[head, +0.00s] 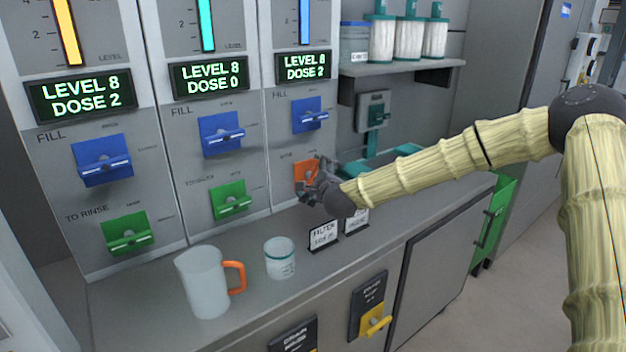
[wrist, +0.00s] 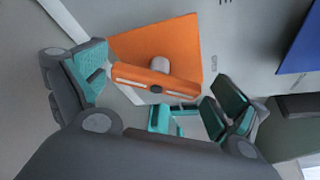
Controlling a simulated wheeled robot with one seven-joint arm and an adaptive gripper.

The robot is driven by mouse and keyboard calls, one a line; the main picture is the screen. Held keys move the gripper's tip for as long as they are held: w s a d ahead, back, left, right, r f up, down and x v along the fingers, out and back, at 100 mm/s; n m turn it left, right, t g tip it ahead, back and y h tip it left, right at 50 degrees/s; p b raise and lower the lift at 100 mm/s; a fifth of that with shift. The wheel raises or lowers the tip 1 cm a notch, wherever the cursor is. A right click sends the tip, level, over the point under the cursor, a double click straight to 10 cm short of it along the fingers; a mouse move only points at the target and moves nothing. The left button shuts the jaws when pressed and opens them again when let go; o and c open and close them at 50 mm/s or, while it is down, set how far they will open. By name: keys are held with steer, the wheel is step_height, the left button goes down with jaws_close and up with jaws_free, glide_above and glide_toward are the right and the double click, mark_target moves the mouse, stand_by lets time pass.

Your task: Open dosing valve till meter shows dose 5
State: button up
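The orange dosing valve (head: 302,171) sits low on the third panel, partly hidden by my gripper (head: 316,180). The wrist view shows its orange plate and bar handle (wrist: 155,80). My gripper (wrist: 160,88) is open, with teal-padded fingers apart on either side of the handle. I cannot tell whether any finger touches it. The meter (head: 303,67) above this panel reads LEVEL 8, DOSE 2. The left meter (head: 82,96) reads LEVEL 8, DOSE 2, and the middle meter (head: 209,76) reads LEVEL 8, DOSE 0.
Blue fill valves (head: 221,133) and green valves (head: 231,200) line the panels. A jug with an orange handle (head: 204,282) and a white cup (head: 280,258) stand on the counter (head: 240,320). Small signs (head: 323,236) stand below my gripper. A shelf (head: 400,68) holds canisters.

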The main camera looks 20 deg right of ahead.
steer(key=shift+s, duration=0.1)
steer(key=v, duration=1.2)
stand_by(6.7)
